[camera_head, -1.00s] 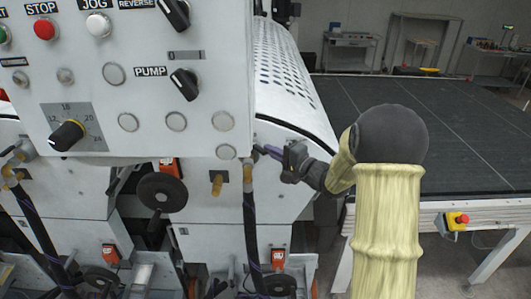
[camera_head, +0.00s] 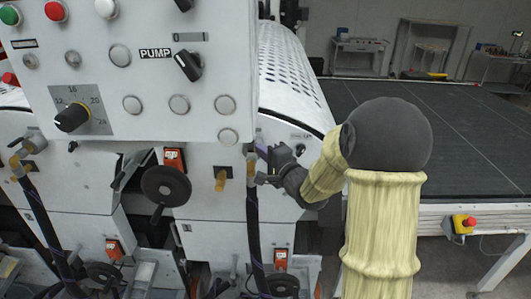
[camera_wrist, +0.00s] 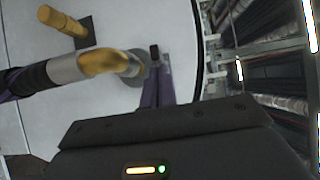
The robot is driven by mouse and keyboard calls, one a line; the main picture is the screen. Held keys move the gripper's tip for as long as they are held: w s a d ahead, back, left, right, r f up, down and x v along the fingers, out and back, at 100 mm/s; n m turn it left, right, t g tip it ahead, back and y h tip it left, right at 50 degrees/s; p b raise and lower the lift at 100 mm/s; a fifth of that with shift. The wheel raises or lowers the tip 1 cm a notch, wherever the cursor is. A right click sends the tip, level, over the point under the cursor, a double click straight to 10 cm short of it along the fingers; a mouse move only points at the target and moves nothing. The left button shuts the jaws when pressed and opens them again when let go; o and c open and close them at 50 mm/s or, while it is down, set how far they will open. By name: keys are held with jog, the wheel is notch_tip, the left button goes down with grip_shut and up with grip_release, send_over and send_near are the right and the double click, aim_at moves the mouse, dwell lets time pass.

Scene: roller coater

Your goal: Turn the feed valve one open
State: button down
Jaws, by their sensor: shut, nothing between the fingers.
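A brass elbow fitting (camera_wrist: 108,62) with a grey collar and black hose comes out of the white machine panel. It also shows in the head view (camera_head: 251,166), at the top of the hanging hose. No valve label is readable.
A control panel (camera_head: 150,85) with knobs and buttons overhangs to the upper left. A brass stub (camera_head: 221,178) and a black handwheel (camera_head: 167,186) sit left of the hose (camera_head: 252,225). A dark conveyor bed (camera_head: 450,130) lies to the right.

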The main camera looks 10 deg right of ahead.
jog(key=shift+a, duration=0.4)
jog(key=shift+d, duration=0.1)
jog(key=shift+s+d+p, duration=0.1)
jog(key=shift+d+p, duration=0.2)
jog(key=shift+d, duration=0.2)
jog(key=b+v, duration=0.3)
jog(key=v, duration=0.8)
jog(key=shift+s+a, duration=0.3)
jog(key=shift+a, duration=0.05)
jog(key=shift+f, duration=0.1)
